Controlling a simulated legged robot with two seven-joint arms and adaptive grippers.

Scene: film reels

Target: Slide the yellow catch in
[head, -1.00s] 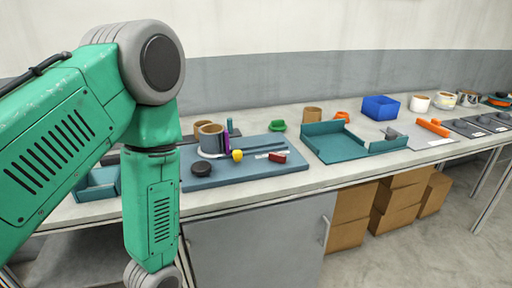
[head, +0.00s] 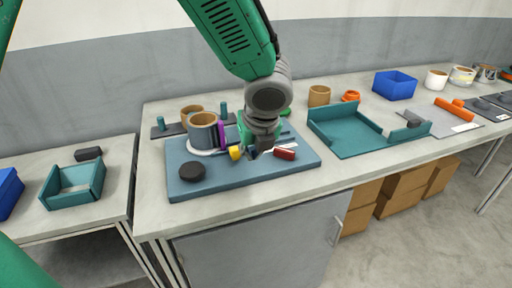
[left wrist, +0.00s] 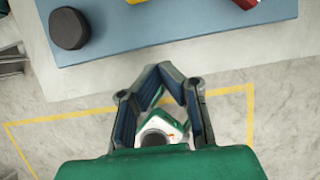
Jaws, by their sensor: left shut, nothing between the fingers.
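The yellow catch (head: 235,153) sits on the blue-grey board (head: 225,184), beside a purple upright piece (head: 221,134). In the left wrist view only a sliver of the yellow catch (left wrist: 189,4) shows at the top edge. My left gripper (head: 256,151) is over the board, just right of the catch in the head view, and looks apart from it. In the left wrist view its fingers (left wrist: 159,68) meet at the tips, shut and empty. The arm hides part of the board behind it. My right gripper is in neither view.
On the board are a black knob (head: 192,171), a red block (head: 285,153) and a grey-and-tan reel (head: 203,131). A teal tray (head: 345,138) stands to the right. A smaller teal tray (head: 72,188) sits on the left table, across a gap.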

